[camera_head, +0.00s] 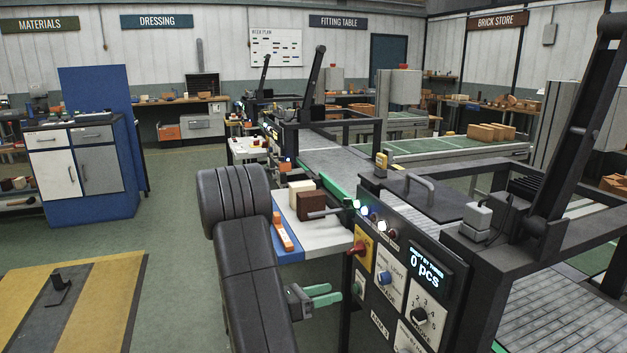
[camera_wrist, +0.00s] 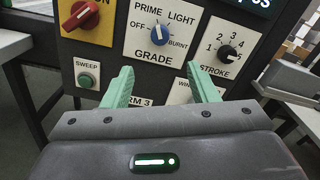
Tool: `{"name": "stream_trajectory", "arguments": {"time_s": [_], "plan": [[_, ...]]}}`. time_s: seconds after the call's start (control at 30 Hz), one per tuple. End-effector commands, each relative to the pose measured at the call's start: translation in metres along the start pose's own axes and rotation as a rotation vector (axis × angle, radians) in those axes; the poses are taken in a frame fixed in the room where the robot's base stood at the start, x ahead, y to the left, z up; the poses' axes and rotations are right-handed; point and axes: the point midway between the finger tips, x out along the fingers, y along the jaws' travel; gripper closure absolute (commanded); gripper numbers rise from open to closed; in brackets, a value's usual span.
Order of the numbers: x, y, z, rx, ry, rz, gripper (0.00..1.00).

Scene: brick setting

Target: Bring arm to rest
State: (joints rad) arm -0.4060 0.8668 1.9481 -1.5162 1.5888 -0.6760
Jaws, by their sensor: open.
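My arm reaches forward in the head view, bent down over the floor beside the machine. My gripper (camera_head: 322,295) is open and empty, with green fingers pointing right toward the control panel (camera_head: 394,288). In the wrist view my gripper (camera_wrist: 160,88) shows two spread green fingers in front of the panel. The grade knob (camera_wrist: 156,34) and the stroke knob (camera_wrist: 227,54) are just beyond the fingertips. A red switch (camera_wrist: 82,15) and a green sweep button (camera_wrist: 86,79) are to the left. I cannot tell whether a fingertip touches the panel.
A white and blue bench (camera_head: 318,238) behind my arm holds a cream block (camera_head: 301,194), a dark red block (camera_head: 311,206) and an orange tool (camera_head: 283,233). A blue cabinet (camera_head: 88,170) stands at left. Green floor (camera_head: 182,222) between cabinet and arm is clear. A display reads 0 pcs.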

Motion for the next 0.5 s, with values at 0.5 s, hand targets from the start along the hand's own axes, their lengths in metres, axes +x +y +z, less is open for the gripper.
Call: {"name": "stream_trajectory", "arguments": {"time_s": [0.5], "plan": [[0.077,-0.001,0.001,0.000,0.002,-0.005,0.47]]}}
